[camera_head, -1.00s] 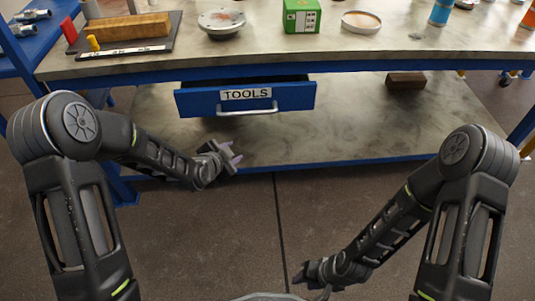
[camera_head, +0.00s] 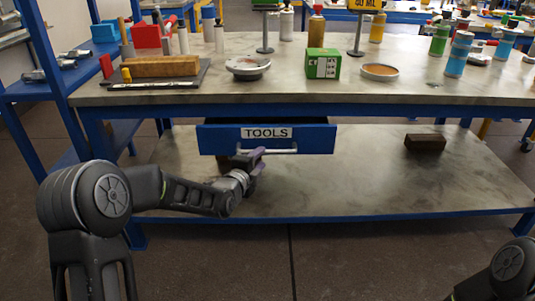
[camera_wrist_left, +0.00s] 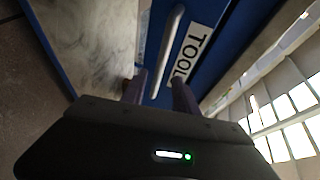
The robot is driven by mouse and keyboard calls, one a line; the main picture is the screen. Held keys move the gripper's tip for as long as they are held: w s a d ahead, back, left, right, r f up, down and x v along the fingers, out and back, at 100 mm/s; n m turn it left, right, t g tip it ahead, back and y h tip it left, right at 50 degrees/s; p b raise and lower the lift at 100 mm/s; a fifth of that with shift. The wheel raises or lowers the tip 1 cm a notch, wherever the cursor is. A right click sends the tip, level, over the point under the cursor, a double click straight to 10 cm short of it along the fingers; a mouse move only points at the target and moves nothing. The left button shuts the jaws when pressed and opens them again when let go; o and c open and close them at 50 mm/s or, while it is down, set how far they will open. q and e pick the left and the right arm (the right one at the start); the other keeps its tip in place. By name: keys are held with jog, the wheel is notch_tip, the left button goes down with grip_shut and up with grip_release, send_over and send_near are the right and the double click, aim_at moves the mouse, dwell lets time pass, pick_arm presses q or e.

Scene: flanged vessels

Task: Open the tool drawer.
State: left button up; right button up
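The tool drawer (camera_head: 220,139) has a blue front with a white TOOLS label and hangs under the workbench top. A narrow dark gap shows above its front; I cannot tell how far out it stands. Its pale bar handle (camera_head: 285,151) runs along the front's lower part. My left gripper (camera_head: 262,160) is open at the handle's left part. In the left wrist view the handle (camera_wrist_left: 168,45) runs down between the open fingers (camera_wrist_left: 159,92); I see no clear grip on it. My right gripper is out of view; only part of that arm shows lower right.
The workbench top (camera_head: 420,80) holds a green box (camera_head: 322,64), a round flanged part (camera_head: 248,67), a shallow dish (camera_head: 380,71) and a wooden block (camera_head: 160,67). A brown block (camera_head: 425,142) lies on the lower shelf (camera_head: 340,185). The floor in front is clear.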

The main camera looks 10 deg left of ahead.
aim_at(266, 153)
pick_arm(q)
jog(key=b+x, duration=0.1)
jog(key=x, duration=0.5)
jog(key=shift+w+f, duration=0.2)
jog(key=shift+w, duration=0.1)
jog(key=shift+c, duration=0.5)
grip_shut()
dwell(0.6)
